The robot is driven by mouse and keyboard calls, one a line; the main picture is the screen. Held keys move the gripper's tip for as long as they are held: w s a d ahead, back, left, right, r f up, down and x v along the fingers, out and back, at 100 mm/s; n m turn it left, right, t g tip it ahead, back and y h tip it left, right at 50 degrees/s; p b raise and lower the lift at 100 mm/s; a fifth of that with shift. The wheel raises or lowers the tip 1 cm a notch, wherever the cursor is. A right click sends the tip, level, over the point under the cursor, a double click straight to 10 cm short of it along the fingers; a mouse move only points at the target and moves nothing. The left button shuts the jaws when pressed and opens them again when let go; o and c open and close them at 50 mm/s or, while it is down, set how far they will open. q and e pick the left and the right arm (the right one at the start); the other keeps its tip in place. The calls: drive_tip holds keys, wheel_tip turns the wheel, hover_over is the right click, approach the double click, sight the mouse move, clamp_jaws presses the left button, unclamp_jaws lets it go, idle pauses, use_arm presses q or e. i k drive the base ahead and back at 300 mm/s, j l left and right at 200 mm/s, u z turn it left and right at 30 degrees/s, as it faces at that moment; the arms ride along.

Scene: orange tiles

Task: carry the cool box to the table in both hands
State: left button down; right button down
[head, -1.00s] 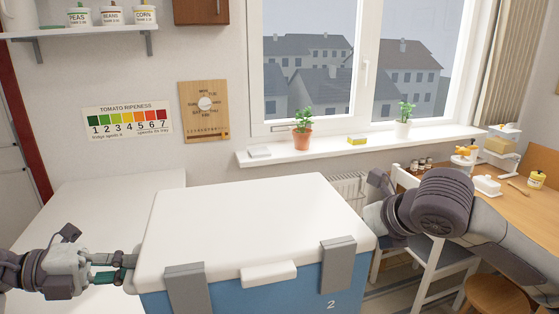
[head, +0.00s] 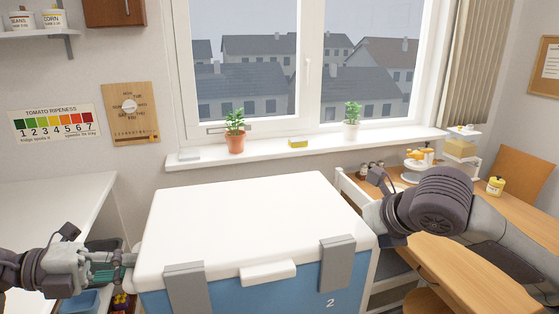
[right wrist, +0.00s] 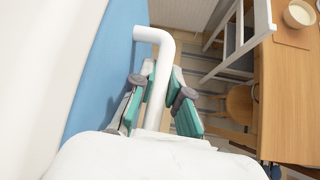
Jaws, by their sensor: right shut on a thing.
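The cool box (head: 250,225) has a white lid, a blue body and grey latches. It is level in front of me in the head view, held between my two arms. My left gripper (head: 118,266) is at its left side, closed around the white handle there. My right gripper (right wrist: 155,95) has its teal fingers on either side of the white side handle (right wrist: 155,70), shut on it. In the head view my right fingers are hidden behind the box and wrist. The wooden table (head: 445,262) stands to the right, beyond my right arm; it also shows in the right wrist view (right wrist: 288,95).
The table holds a yellow jar (head: 495,186), a tiered stand and small items towards the back. A white counter (head: 50,205) is at left. Potted plants (head: 235,132) stand on the windowsill.

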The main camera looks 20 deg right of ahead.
sight(484, 267)
drive_tip(key=l, duration=0.85)
drive_tip(key=k+l, duration=0.15)
drive_tip(key=l, duration=1.55)
drive_tip(key=i+l, duration=0.1)
drive_tip(key=l, duration=0.75)
drive_tip(key=i+l, duration=0.15)
drive_tip(key=l, duration=0.25)
drive_tip(key=i+l, duration=0.15)
drive_tip(key=l, duration=0.3)
drive_tip(key=u, duration=0.05)
